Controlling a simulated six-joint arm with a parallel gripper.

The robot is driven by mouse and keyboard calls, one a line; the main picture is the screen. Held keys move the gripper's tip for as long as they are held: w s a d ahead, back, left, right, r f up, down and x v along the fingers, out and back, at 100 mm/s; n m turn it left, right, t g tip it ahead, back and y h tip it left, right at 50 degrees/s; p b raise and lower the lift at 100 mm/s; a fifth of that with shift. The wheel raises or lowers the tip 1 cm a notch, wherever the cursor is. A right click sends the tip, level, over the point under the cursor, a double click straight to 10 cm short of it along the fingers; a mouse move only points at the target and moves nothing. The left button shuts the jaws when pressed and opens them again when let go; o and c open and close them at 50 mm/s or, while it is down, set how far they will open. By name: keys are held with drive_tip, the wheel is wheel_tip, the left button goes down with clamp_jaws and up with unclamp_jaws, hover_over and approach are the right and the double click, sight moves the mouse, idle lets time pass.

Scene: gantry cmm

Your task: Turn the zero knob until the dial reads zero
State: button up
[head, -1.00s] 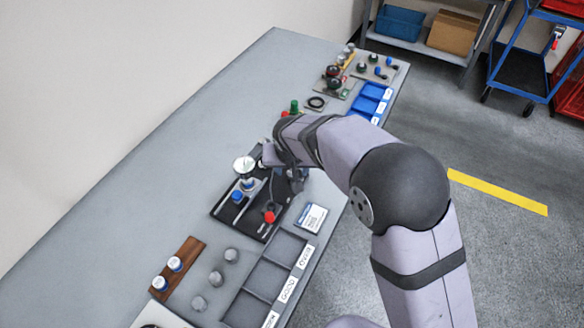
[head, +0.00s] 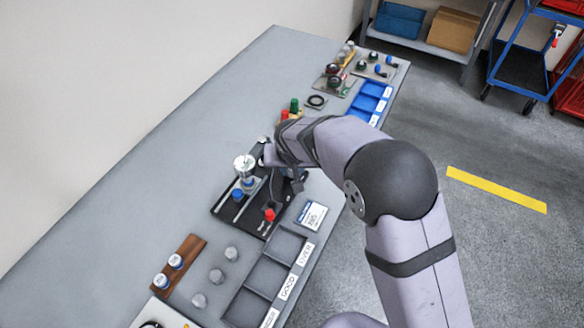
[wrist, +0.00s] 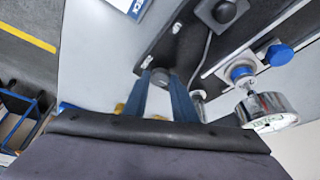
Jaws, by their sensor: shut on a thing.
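A black fixture plate (head: 223,208) lies on the bench in the head view. A round silver dial (head: 244,164) stands on it and also shows in the wrist view (wrist: 268,113); its reading is too small to make out. My gripper (wrist: 161,80) points at the plate in the wrist view, with its two blue fingers on either side of a dark grey round knob (wrist: 160,76), which I take as the zero knob. The fingers are shut on it. In the head view my arm hides the knob.
A blue knob (head: 237,195) and a red knob (head: 270,214) are on the plate near the dial. A white-and-blue card (head: 311,214) lies to the right. Labelled trays (head: 264,271) and several grey cylinders (head: 216,276) are nearer. The bench's left side is clear.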

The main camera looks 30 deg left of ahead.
drive_tip(key=shift+r+p, duration=0.1)
drive_tip(key=shift+p, duration=0.2)
drive_tip(key=shift+w+d+n+g+y+p, duration=0.15)
drive_tip(key=shift+n+g+y+p, duration=0.2)
drive_tip(key=shift+n+p, duration=0.75)
drive_tip(key=n, duration=0.1)
drive_tip(key=n+b, duration=0.1)
drive_tip(key=shift+w+f+n+g+y, duration=0.1)
drive_tip(key=shift+f+n+g+y, duration=0.15)
drive_tip(key=shift+n+y, duration=0.1)
drive_tip(key=n+b, duration=0.2)
drive_tip(key=n+g+b, duration=0.1)
drive_tip(key=n+b, duration=0.1)
drive_tip(key=b, duration=0.1)
drive_tip(key=shift+w+d+f+y, duration=0.1)
drive_tip(key=shift+w+f+y, duration=0.1)
drive_tip(key=shift+y, duration=0.2)
drive_tip(key=n+g+b, duration=0.1)
drive_tip(key=n+b, duration=0.1)
drive_tip(key=shift+w+r+b, duration=0.1)
drive_tip(key=shift+r+b, duration=0.05)
drive_tip(key=shift+b, duration=0.2)
drive_tip(key=shift+r+n+g+b, duration=0.2)
drive_tip(key=shift+n+g+b, duration=0.4)
drive_tip(key=shift+n, duration=0.75)
drive_tip(key=o, duration=1)
